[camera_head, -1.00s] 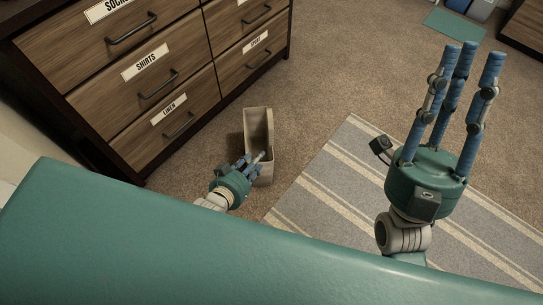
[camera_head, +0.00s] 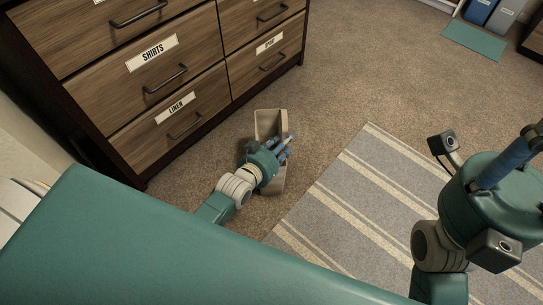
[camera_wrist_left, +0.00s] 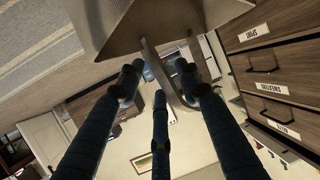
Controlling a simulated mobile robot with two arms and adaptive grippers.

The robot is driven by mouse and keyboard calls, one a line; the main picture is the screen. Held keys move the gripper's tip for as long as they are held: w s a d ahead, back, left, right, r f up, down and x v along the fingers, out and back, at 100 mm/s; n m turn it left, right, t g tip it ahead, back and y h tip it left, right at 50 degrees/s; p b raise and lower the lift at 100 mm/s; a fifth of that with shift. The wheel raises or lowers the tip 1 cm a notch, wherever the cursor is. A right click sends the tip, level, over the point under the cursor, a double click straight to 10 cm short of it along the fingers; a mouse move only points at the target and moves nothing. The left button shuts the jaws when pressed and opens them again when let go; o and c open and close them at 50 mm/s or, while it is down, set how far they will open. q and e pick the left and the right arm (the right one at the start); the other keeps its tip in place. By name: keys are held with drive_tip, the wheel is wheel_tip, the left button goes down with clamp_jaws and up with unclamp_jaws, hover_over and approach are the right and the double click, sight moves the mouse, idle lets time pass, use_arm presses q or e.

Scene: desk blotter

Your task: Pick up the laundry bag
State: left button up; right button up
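The laundry bag (camera_head: 270,122) is a beige, open-topped bag on the carpet beside the dresser. My left gripper (camera_head: 283,145) reaches over it from the left, its blue fingers hiding part of the bag. In the left wrist view the bag (camera_wrist_left: 150,20) fills the top, and a pale strip of it runs down between the three fingers (camera_wrist_left: 158,78). The fingertips stand apart; firm contact cannot be made out. My right gripper (camera_head: 515,155) is at the right edge, away from the bag. Its visible finger is straight, and the other fingers are cut off.
A wooden dresser (camera_head: 145,75) with labelled drawers stands close behind the bag. A grey striped rug (camera_head: 375,195) lies to its right. Carpet (camera_head: 385,80) is clear beyond it. A green mat (camera_head: 474,42) and blue binders (camera_head: 480,10) are far right.

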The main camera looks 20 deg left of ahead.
use_arm(q)
drive_tip(key=shift+x, duration=1)
drive_tip(key=shift+c, duration=0.3)
clamp_jaws()
drive_tip(key=shift+r, duration=0.15)
